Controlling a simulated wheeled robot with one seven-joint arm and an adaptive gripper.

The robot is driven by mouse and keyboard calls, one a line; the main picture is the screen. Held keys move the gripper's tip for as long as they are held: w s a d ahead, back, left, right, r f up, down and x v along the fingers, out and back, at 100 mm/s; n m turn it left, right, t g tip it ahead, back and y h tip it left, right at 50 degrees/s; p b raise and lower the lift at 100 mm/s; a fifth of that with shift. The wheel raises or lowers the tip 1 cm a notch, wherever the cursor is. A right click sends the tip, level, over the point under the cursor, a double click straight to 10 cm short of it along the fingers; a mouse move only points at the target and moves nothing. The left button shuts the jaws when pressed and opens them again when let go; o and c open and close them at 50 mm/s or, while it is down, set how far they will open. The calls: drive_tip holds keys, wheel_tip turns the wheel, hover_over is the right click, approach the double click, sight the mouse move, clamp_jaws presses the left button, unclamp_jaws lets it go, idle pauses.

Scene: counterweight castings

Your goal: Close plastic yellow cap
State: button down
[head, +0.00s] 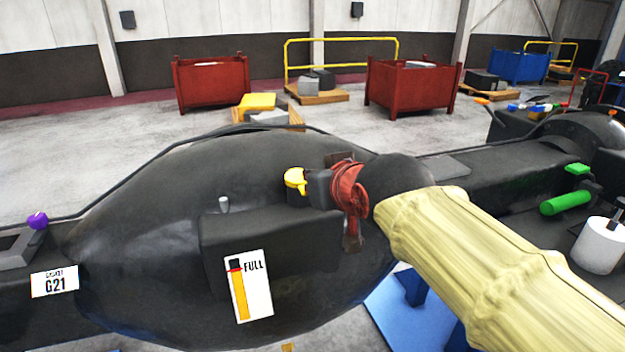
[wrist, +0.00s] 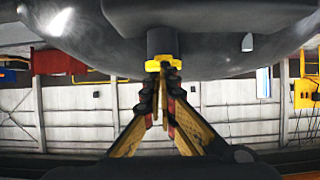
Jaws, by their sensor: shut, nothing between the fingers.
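The yellow cap (head: 295,181) is at a short dark neck (head: 318,187) on the large black casting (head: 150,210). In the wrist view the cap (wrist: 161,63) is at the end of the neck, just beyond my fingertips. My gripper (wrist: 162,88) is shut and empty, its tips at or very near the cap; I cannot tell whether they touch. In the head view my gripper (head: 347,192) is to the right of the neck and partly overlaps it. I cannot tell whether the cap is fully seated.
A small grey peg (head: 224,204) and a FULL gauge label (head: 248,286) are on the casting. A purple knob (head: 38,220) is at far left. A green handle (head: 566,203) and a white cylinder (head: 598,245) are at right. Red bins (head: 212,85) stand well behind.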

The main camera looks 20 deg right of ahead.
drive_tip(key=shift+s+f+b, duration=0.25)
drive_tip(key=shift+f+b, duration=0.2)
drive_tip(key=shift+f, duration=0.4)
drive_tip(key=shift+f, duration=0.1)
